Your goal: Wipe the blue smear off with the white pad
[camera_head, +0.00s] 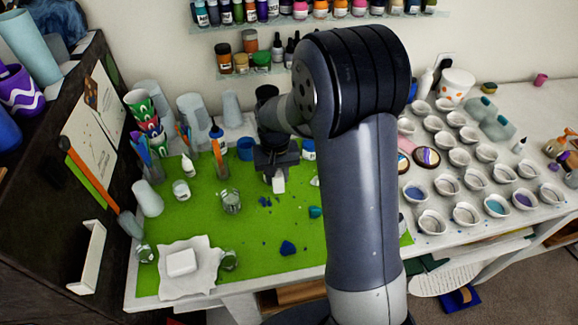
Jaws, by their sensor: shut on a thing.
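My gripper (277,176) is over the green mat (205,245) and is shut on a small white block, which looks like the white pad (278,185). The pad is at or just above the mat; I cannot tell if it touches. Small dark blue marks (265,201) lie just in front of the pad, to its lower left. A larger dark blue patch (288,248) lies nearer the mat's front edge, with small specks around it. I cannot tell which of these is the smear. My arm hides the mat's right part.
A white block (182,262) sits on white paper (200,284) at the front left. A clear glass (231,201) stands left of the gripper. A teal piece (315,212) lies to the right. Bottles and cups line the back left; several small white cups (465,213) fill the right side.

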